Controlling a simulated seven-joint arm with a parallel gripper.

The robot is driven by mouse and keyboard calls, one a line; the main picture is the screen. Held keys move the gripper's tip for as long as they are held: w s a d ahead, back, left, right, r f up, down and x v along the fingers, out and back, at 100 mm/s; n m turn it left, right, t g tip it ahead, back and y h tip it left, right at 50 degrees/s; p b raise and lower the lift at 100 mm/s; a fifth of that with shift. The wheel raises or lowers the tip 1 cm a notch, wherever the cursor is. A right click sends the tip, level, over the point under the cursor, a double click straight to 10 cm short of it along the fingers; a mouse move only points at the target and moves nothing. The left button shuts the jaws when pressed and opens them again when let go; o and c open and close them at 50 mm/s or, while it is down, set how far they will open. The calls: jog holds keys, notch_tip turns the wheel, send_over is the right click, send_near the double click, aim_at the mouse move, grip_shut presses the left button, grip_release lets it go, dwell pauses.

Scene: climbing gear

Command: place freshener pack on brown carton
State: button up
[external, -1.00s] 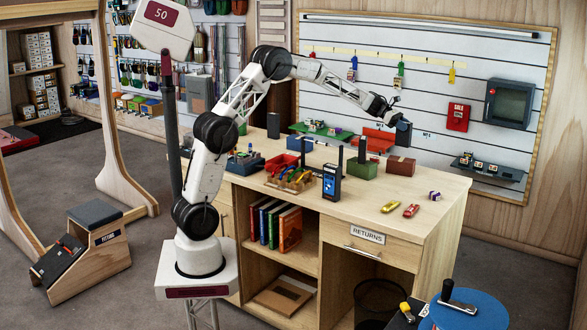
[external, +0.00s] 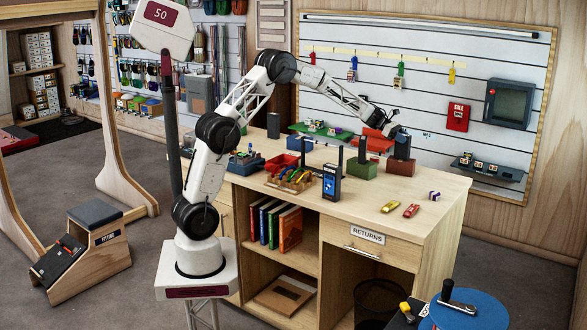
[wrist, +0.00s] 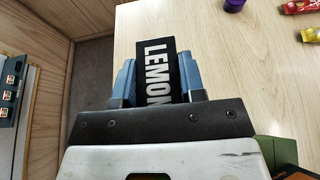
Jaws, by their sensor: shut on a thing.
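My gripper (external: 401,133) is shut on the freshener pack, a dark upright pack (external: 402,147) over the brown carton (external: 401,166) on the counter. In the external view the pack's lower end meets the carton's top edge; I cannot tell whether it rests there or hangs just above. In the wrist view the pack (wrist: 173,70) shows white LEMON lettering between the blue fingers. The carton is hidden in the wrist view.
A green block (external: 362,167) with a dark upright piece stands just left of the carton. Yellow (external: 390,207) and red (external: 411,211) small items lie in front, with a purple-and-white one (external: 434,196) to the right. The counter between is bare.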

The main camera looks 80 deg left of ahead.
jog(key=shift+f, duration=0.2)
jog(key=shift+f, duration=0.15)
jog(key=o, duration=1)
jog(key=shift+c, duration=0.2)
jog(key=shift+s+a+r, duration=0.1)
jog(key=shift+r, duration=0.1)
jog(key=v, duration=1.1)
jog(key=shift+s+a, duration=0.3)
jog(key=shift+d+r, duration=0.1)
